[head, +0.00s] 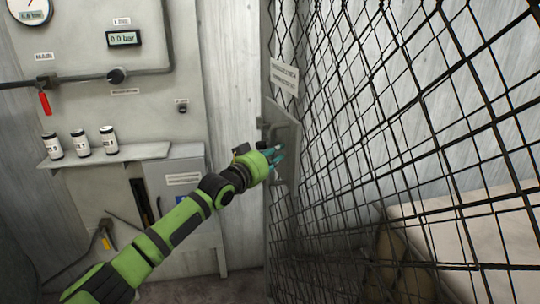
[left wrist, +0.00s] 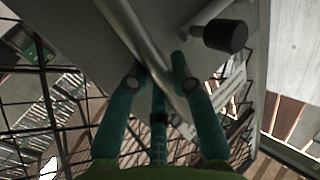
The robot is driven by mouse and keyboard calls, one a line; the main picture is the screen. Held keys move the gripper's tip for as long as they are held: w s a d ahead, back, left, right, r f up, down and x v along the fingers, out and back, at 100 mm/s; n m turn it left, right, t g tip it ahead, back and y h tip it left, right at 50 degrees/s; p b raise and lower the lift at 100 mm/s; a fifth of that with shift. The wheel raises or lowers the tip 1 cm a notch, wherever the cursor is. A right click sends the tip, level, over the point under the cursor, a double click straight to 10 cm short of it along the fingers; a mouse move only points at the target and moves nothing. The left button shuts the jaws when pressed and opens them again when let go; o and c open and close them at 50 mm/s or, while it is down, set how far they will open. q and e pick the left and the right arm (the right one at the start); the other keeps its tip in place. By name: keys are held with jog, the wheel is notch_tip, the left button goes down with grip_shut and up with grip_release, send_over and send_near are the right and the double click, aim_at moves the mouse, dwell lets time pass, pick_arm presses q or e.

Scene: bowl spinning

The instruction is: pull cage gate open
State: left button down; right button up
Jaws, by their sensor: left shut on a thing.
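The cage gate (head: 420,110) is a black wire-mesh panel filling the right of the head view. A grey metal plate (head: 284,128) is mounted at its left edge. My left gripper (head: 277,158), with teal fingers on a green arm, is at this plate. In the left wrist view its fingers (left wrist: 158,72) are shut on a grey bar handle (left wrist: 128,24) that runs across the plate. A black-ended knob (left wrist: 226,36) sticks out beside the fingers. The exact finger contact is partly hidden. My right gripper is not in view.
A small sign (head: 284,76) hangs above the plate. To the left is a wall panel with a gauge (head: 30,10), a red lever (head: 44,103) and a shelf (head: 130,153) with several jars. A grey box (head: 180,190) stands below it, beside my arm.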

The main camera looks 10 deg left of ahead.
pick_arm(q)
jog(key=shift+w+d+f, duration=0.1)
jog(key=shift+w+d, duration=0.25)
jog(key=shift+d, duration=0.2)
jog(key=c, duration=1)
grip_release()
jog(key=shift+c, duration=0.2)
jog(key=shift+s, duration=0.1)
jog(key=v, duration=1.2)
